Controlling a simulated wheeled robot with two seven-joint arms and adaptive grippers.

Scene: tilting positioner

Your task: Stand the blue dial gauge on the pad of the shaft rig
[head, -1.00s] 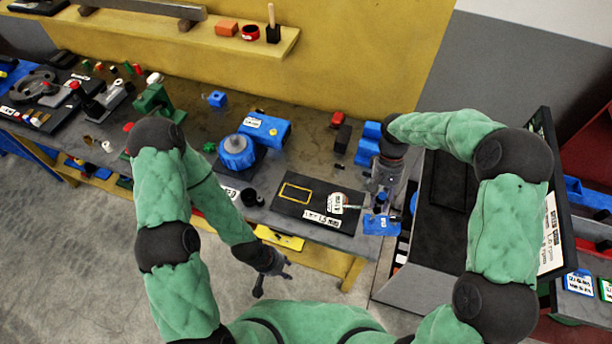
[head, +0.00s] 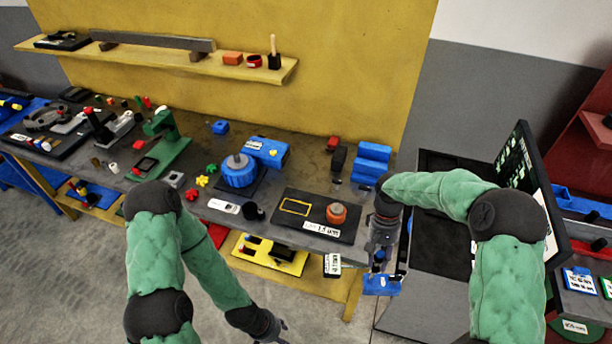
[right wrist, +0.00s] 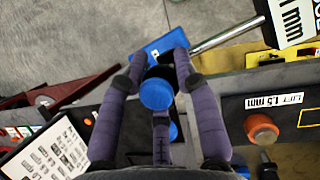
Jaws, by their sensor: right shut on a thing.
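The blue dial gauge has a blue base (head: 382,285), a metal rod and a white plate marked in mm (head: 332,264). My right gripper (head: 380,268) is shut on its blue upright part, which shows between the fingers in the right wrist view (right wrist: 157,92). The gauge is held clear, in front of the bench edge in the head view. The rig's black plate (head: 355,228) carries a yellow-outlined rectangle (head: 295,207), which is empty, and an orange knob (head: 337,213). My left gripper (head: 272,328) is low, in front of the bench, apart from everything; its finger opening is unclear.
A blue motor-like unit (head: 268,151) and a blue ribbed wheel (head: 238,172) stand behind the plate. A dark cup (head: 254,211) stands left of it. Blue blocks (head: 372,163) stand behind to the right. A yellow tray (head: 268,255) lies below the bench front.

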